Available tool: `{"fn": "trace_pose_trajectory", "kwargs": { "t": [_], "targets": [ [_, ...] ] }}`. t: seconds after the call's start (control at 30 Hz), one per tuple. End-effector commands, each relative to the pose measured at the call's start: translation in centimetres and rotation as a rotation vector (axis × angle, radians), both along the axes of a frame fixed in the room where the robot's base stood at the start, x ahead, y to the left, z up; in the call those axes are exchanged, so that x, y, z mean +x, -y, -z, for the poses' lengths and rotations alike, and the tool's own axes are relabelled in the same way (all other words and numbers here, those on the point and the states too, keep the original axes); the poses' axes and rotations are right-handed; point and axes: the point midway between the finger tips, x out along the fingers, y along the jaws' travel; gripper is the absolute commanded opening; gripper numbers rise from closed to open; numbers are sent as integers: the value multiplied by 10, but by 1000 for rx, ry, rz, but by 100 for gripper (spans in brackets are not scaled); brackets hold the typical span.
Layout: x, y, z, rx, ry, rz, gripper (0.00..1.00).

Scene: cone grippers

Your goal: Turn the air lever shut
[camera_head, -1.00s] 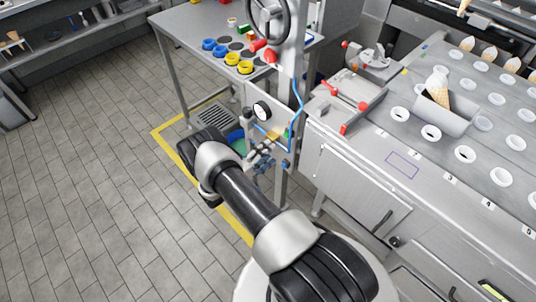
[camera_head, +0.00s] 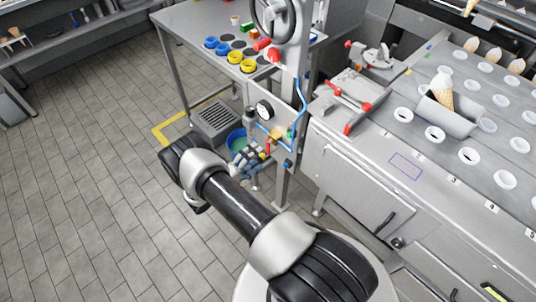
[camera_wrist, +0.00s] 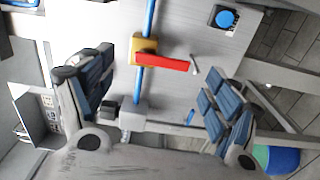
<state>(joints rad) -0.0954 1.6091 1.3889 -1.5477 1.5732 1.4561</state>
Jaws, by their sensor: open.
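The air lever (camera_wrist: 165,63) is a red flat handle on a yellow valve body (camera_wrist: 143,48) in the wrist view. It lies across the blue air pipe (camera_wrist: 150,20), pointing right with a slight downward tilt. My gripper (camera_wrist: 159,64) is open, with its blue-padded fingers on the left and right of the lever. The lever appears between the fingers, with gaps on both sides; its distance in depth is hard to tell. In the head view my gripper (camera_head: 248,155) is in front of the valve panel, and partly covers it.
A round gauge (camera_head: 264,110) sits on the panel above my gripper. A blue button (camera_wrist: 227,18) is at upper right in the wrist view. A bucket (camera_head: 236,138) stands behind my gripper. The counter with cone holders (camera_head: 430,140) is to the right; open floor is left.

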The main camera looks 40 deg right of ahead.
Motion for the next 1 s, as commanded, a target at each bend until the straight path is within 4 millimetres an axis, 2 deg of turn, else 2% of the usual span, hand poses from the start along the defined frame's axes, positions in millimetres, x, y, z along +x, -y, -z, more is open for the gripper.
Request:
{"fn": "trace_pose_trajectory", "kwargs": {
  "t": [0.13, 0.3, 0.87, 1.0],
  "targets": [
    [-11, -17, 2, -4, -17, 16, 85],
    [-16, -26, 2, -6, -23, 26, 85],
    [-18, -26, 2, -6, -27, 31, 85],
    [-13, -26, -18, 18, -27, 67, 85]
  ]
}}
